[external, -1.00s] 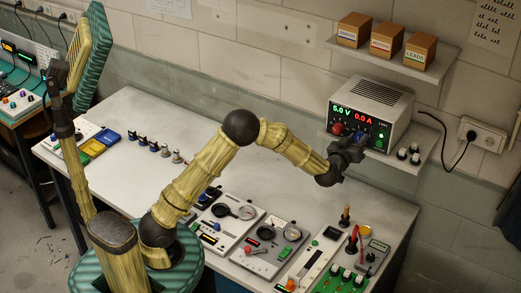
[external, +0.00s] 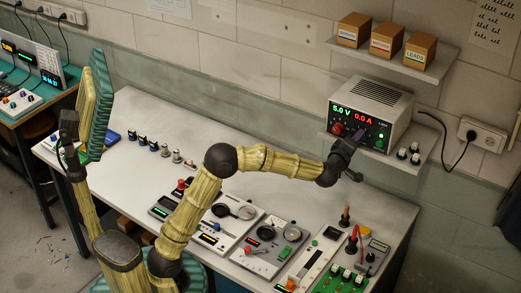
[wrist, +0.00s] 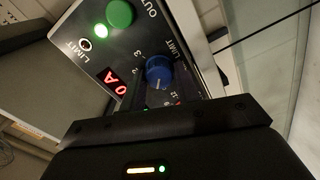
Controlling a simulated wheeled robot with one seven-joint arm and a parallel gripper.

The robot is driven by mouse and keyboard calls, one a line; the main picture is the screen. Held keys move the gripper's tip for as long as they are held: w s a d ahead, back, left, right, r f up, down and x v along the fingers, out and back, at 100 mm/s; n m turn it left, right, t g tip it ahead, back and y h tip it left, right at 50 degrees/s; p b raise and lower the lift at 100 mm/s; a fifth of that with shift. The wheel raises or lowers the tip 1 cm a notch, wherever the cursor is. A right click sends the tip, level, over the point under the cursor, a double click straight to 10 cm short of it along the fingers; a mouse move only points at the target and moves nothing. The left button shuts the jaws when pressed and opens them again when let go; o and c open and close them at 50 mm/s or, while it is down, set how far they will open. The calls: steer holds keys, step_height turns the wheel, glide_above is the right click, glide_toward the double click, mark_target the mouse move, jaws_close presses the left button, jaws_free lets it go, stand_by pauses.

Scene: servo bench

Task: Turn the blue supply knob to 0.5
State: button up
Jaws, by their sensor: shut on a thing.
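The blue supply knob (wrist: 159,72) shows in the wrist view on the dark front panel, with a pale pointer line and scale figures around it. In the external view my gripper covers it. My gripper (external: 351,146) is at the front of the power supply (external: 372,97); its dark body fills the bottom of the wrist view (wrist: 165,112). Its jaws are shut on the blue knob. The fingers are dark against the panel, and their contact is partly hidden. The supply's display (external: 350,112) reads 5.0 V and 0.0 A in the external view.
A red knob (external: 337,129) and a green button (wrist: 119,13) are on the same panel. The supply stands on a wall shelf (external: 418,155), below a shelf of wooden boxes (external: 388,40). Instruments (external: 266,248) cover the bench's front; the bench behind them is mostly clear.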

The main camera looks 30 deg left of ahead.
steer(key=shift+f+n+b, duration=0.25)
steer(key=shift+n+b, duration=0.8)
steer(key=shift+n, duration=0.15)
steer(key=o, duration=1)
steer(key=shift+r, duration=0.15)
steer(key=shift+c, duration=0.2)
steer(key=s+b, duration=0.3)
steer(key=s, duration=1.4)
steer(key=shift+s, duration=0.25)
